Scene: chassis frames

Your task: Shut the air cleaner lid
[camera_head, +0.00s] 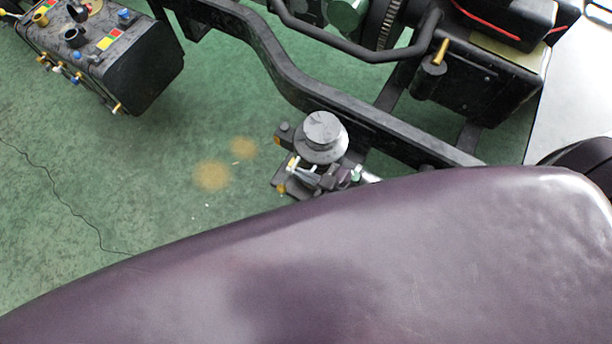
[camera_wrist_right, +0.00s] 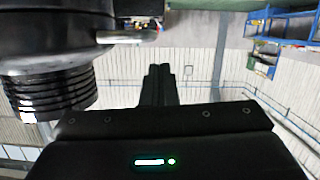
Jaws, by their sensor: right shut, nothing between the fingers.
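In the right wrist view, my right gripper (camera_wrist_right: 160,85) is shut, its dark fingers together with nothing between them. A large dark round body (camera_wrist_right: 45,40) with a black ribbed section (camera_wrist_right: 48,95) stands close on the left of the fingers, apart from them. It may be the air cleaner, but I cannot tell for sure. A pale rod-like piece (camera_wrist_right: 125,38) sticks out from its side towards the fingers. No lid or its position can be made out. In the head view neither gripper can be clearly made out, and my left gripper is not seen.
In the head view, a large smooth purple-brown surface (camera_head: 330,260) hides the lower part. Beyond it are a black chassis rail (camera_head: 275,65), a grey round-topped unit (camera_head: 323,130), a dark box (camera_head: 490,75) and a dark tank (camera_head: 135,65). Green floor (camera_head: 110,170) is open at left.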

